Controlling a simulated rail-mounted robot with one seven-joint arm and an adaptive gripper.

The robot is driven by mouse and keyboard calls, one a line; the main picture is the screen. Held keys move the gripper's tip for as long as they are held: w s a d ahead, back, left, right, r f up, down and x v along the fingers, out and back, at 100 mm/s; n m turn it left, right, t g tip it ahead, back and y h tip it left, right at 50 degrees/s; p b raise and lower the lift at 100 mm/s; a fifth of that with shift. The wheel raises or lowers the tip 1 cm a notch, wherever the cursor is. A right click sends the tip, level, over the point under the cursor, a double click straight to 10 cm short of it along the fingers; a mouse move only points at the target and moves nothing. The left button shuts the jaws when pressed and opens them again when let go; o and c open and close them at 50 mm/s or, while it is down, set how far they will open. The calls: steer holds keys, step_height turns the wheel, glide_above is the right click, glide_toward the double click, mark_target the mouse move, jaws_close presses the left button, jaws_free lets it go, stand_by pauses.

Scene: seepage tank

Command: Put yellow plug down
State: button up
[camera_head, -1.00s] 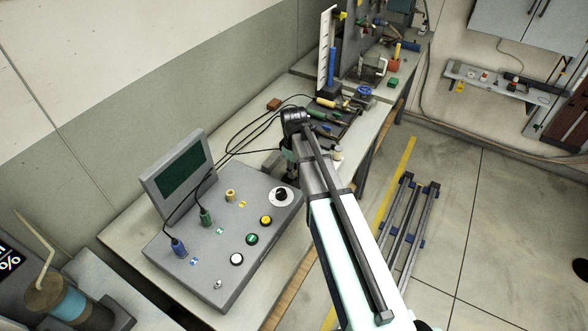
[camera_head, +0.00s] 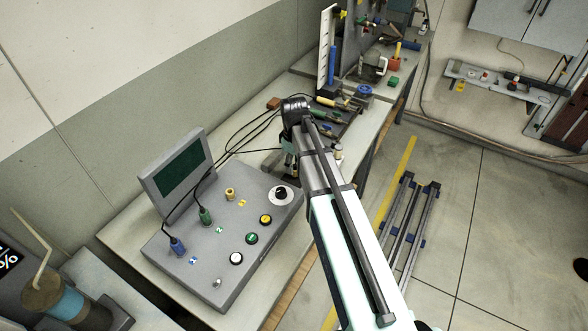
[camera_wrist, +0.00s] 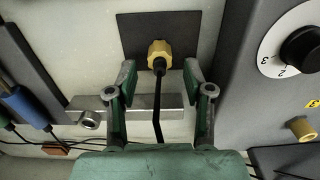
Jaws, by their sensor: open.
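The yellow plug (camera_wrist: 160,55) sits on a dark square pad (camera_wrist: 132,35) in the wrist view, with its black cable running back between my fingers. My gripper (camera_wrist: 160,76) is open, with one finger on each side of the cable. The plug is between and just beyond the fingertips, with a clear gap on both sides. In the head view my gripper (camera_head: 289,162) is at the bench beyond the grey control box (camera_head: 215,262).
A grey metal bar (camera_wrist: 172,114) lies under my fingers. The control box with its dial (camera_wrist: 302,50) and yellow socket (camera_wrist: 301,129) stands close on the right. Tools lie further along the bench.

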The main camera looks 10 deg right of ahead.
step_height(320, 180, up, 9)
steer(key=b, duration=0.2)
steer(key=shift+r, duration=0.15)
stand_by(0.4)
